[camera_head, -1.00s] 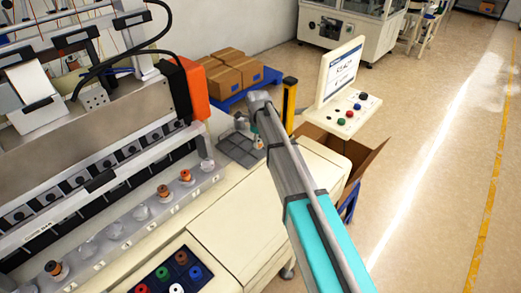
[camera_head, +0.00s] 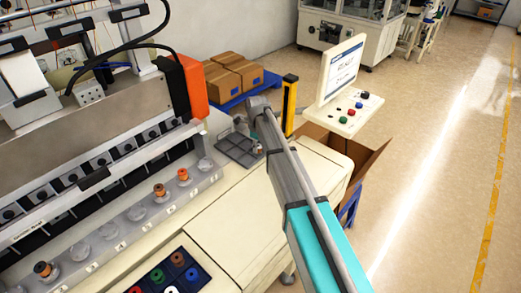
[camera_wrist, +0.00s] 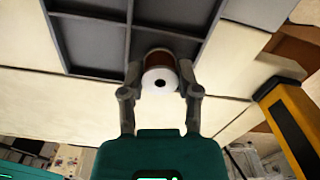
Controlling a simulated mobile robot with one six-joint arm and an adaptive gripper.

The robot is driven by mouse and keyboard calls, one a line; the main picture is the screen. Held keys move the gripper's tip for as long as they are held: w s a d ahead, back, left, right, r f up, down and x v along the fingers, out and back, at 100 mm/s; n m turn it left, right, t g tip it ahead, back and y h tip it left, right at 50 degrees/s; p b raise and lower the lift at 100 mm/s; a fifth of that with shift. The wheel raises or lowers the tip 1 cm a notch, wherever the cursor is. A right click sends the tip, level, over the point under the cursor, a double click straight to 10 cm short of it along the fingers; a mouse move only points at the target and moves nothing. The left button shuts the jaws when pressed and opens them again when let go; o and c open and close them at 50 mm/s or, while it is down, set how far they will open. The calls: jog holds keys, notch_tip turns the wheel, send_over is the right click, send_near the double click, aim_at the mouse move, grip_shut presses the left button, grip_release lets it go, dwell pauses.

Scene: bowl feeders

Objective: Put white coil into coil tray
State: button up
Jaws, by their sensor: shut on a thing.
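My gripper (camera_wrist: 160,92) is shut on a coil (camera_wrist: 160,80) with a white end face, a dark centre hole and a copper-brown winding. The coil tray (camera_wrist: 90,42) is a grey tray with square compartments, seen in the wrist view just beyond the fingers. The held coil overlaps the tray's near edge in that view; I cannot tell whether it touches. In the head view my gripper (camera_head: 258,149) is low at the right side of the coil tray (camera_head: 236,150), partly hidden by my arm.
A dark rack (camera_head: 152,280) at the lower edge holds several coloured spools. A row of clear holders (camera_head: 107,232) with a few copper coils runs along the machine at left. A yellow post (camera_head: 289,105) and a control panel (camera_head: 345,115) stand close to my arm.

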jog(key=shift+f, duration=0.15)
jog(key=o, duration=1)
notch_tip(320, 180, up, 12)
jog(key=p, duration=1.2)
jog(key=shift+r, duration=0.2)
dwell(0.6)
